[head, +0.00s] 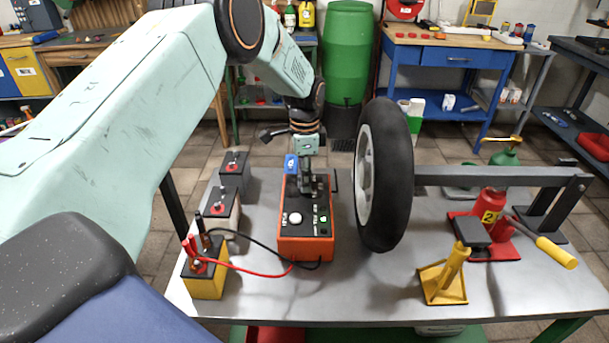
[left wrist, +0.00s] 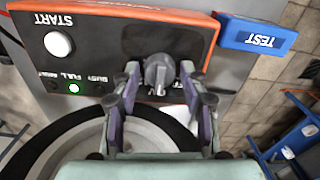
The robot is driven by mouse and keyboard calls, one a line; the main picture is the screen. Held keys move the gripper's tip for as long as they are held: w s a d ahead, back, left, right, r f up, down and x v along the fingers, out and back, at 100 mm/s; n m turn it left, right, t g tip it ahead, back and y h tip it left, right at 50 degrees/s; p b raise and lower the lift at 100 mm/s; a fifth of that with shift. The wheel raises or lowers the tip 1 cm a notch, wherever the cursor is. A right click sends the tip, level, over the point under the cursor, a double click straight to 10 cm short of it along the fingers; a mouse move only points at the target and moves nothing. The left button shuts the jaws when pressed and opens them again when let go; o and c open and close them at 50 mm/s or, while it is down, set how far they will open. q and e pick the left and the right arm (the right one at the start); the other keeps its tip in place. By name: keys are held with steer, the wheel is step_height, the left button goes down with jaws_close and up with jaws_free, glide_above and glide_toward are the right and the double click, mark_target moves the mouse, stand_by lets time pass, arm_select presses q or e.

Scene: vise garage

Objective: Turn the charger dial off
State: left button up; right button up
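The orange charger (head: 304,245) stands on the grey bench, with a white START button (head: 295,218) on its dark top panel. In the left wrist view the grey dial (left wrist: 158,76) sits on the charger's panel (left wrist: 95,50), and a green light (left wrist: 73,88) is lit near the word FULL. My left gripper (head: 308,182) is over the charger's far end. In the left wrist view its two fingers (left wrist: 160,82) are apart, one on each side of the dial. I cannot tell whether they touch it. My right gripper is not in view.
A blue TEST block (left wrist: 255,35) is beside the charger. A wheel (head: 385,175) stands close on the right. Red and black leads run to a yellow battery (head: 204,284) at left. A yellow stand (head: 446,275) and a red jack (head: 490,215) are further right.

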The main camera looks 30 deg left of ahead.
arm_select(q)
steer(key=c, duration=0.8)
steer(key=shift+r+n+p, duration=0.15)
steer(key=shift+n+p, duration=1)
steer(key=shift+n, duration=0.05)
steer(key=n+p, duration=0.1)
steer(key=n, duration=0.1)
steer(key=shift+n+p, duration=0.3)
steer(key=shift+p, duration=0.05)
steer(key=n+p, duration=0.1)
steer(key=n, duration=0.2)
steer(key=shift+n+p, duration=0.75)
steer(key=shift+n, duration=1.25)
steer(key=shift+w, duration=0.1)
